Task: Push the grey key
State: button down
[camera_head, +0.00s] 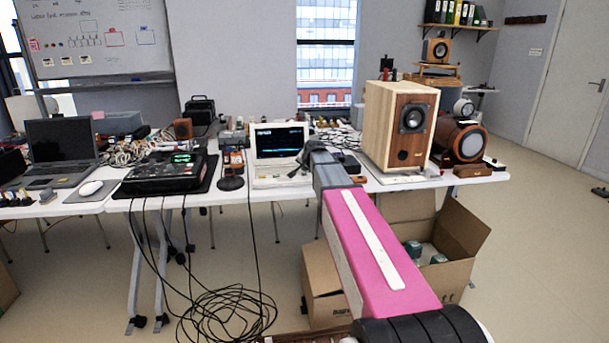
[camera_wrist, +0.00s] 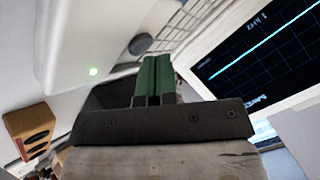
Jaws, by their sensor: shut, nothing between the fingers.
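In the wrist view, my gripper (camera_wrist: 156,60) has its two green fingers side by side, shut and empty. Just beyond the fingertips is a cream-coloured instrument (camera_wrist: 100,35) with a lit screen (camera_wrist: 262,50) and a block of pale keys (camera_wrist: 195,20). A round dark grey piece (camera_wrist: 140,44) sits on its panel, just left of the fingertips; I cannot tell whether it is the grey key or whether the fingers touch anything. In the head view the instrument (camera_head: 262,182) stands on the table, with my arm reaching its right side. The keys are too small to tell there.
A wooden speaker (camera_head: 381,125) stands right of the arm. A black device (camera_head: 165,170), a mouse (camera_head: 91,188) and a laptop (camera_head: 62,145) are to the left. Open cardboard boxes (camera_head: 460,245) and coiled cables (camera_head: 228,310) lie on the floor. The wrist view also shows an orange-brown block (camera_wrist: 28,130).

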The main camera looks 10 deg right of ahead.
aim_at(306, 173)
jog(key=shift+f, duration=0.3)
jog(key=shift+r, duration=0.1)
dwell(0.4)
jog(key=shift+r, duration=0.85)
jog(key=shift+r, duration=0.1)
notch_tip(306, 173, up, 6)
jog(key=shift+f, duration=0.1)
dwell(0.4)
dwell(0.9)
